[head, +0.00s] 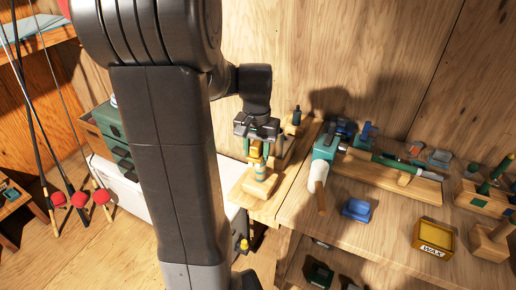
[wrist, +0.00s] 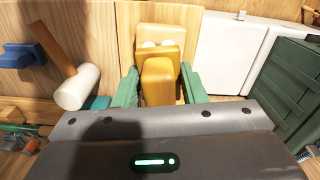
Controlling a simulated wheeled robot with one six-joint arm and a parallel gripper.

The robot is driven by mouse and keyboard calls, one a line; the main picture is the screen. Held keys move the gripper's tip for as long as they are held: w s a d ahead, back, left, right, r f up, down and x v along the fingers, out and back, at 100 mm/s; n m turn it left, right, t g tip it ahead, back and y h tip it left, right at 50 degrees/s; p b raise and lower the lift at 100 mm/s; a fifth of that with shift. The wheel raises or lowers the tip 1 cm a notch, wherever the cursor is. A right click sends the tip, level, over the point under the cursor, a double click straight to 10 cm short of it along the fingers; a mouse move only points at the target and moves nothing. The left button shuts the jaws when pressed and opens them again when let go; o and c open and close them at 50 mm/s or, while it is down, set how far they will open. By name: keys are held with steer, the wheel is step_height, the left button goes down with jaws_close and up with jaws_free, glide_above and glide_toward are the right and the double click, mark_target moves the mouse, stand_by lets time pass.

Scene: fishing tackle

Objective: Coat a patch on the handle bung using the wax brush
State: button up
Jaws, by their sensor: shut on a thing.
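My gripper (head: 259,146) points down over the left end of the bench. In the wrist view its green fingers (wrist: 157,88) are shut on a yellow-brown wooden piece (wrist: 159,82), which looks like the handle of the wax brush. It stands above a pale wooden block (head: 260,185); I cannot tell whether they touch. The brush's bristles are not clearly visible. A dark green rod (head: 385,160) lies on a long wooden stand by a teal clamp (head: 325,142). I cannot tell for sure which part is the handle bung.
A yellow box marked WAX (head: 433,237) and a blue block (head: 356,209) sit on the bench to the right. A white-headed mallet (wrist: 76,88) lies by the clamp. Green drawers (wrist: 288,90) stand on a white chest at left. Bare bench lies around the blue block.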

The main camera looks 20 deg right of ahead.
step_height(320, 180, up, 3)
steer(key=shift+w+d+f+p, duration=0.1)
steer(key=shift+f+p, duration=0.05)
steer(key=shift+p, duration=0.15)
steer(key=shift+w+d+r+p, duration=0.1)
steer(key=shift+d+r+p, duration=0.1)
steer(key=shift+p, duration=0.1)
steer(key=shift+r+p, duration=0.35)
steer(key=shift+r, duration=0.05)
step_height(320, 180, up, 4)
steer(key=p, duration=0.3)
steer(key=shift+a, duration=0.1)
